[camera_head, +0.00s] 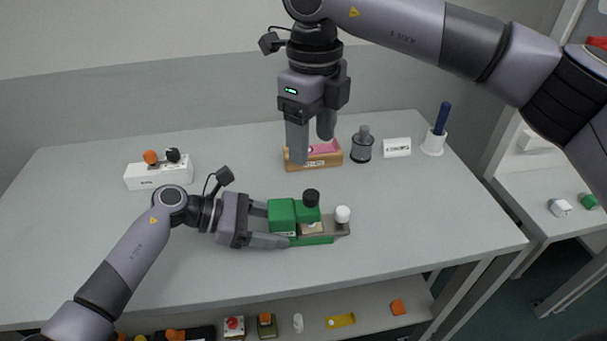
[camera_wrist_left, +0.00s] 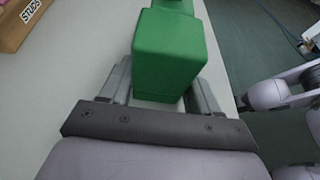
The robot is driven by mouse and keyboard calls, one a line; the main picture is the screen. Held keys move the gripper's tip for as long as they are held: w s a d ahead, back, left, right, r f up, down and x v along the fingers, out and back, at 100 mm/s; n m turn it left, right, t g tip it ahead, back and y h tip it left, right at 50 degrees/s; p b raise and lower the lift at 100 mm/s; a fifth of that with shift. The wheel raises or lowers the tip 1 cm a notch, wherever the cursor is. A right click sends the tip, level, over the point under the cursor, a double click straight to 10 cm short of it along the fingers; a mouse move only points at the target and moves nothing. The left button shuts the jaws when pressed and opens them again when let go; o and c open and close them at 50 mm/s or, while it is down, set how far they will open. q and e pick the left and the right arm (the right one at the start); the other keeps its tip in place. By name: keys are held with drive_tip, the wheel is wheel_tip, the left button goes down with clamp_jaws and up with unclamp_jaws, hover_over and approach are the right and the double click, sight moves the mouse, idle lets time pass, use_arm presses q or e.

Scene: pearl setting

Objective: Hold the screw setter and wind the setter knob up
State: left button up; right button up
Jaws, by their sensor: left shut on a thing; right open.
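The screw setter is a green block device (camera_head: 283,213) on the grey table, with a black knob (camera_head: 311,197) on top and a white round knob (camera_head: 342,214) at its right end. My left gripper (camera_head: 270,226) is shut on the green body from the left. In the left wrist view the green body (camera_wrist_left: 168,55) stands between the two fingers (camera_wrist_left: 160,90).
A white box (camera_head: 158,175) with orange and black knobs sits left. The table's front right is clear.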

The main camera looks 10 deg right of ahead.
sight(311, 193)
drive_tip(key=shift+f, duration=5.7)
drive_tip(key=c, duration=1)
drive_tip(key=n, duration=1.9)
drive_tip(key=shift+n, duration=0.3)
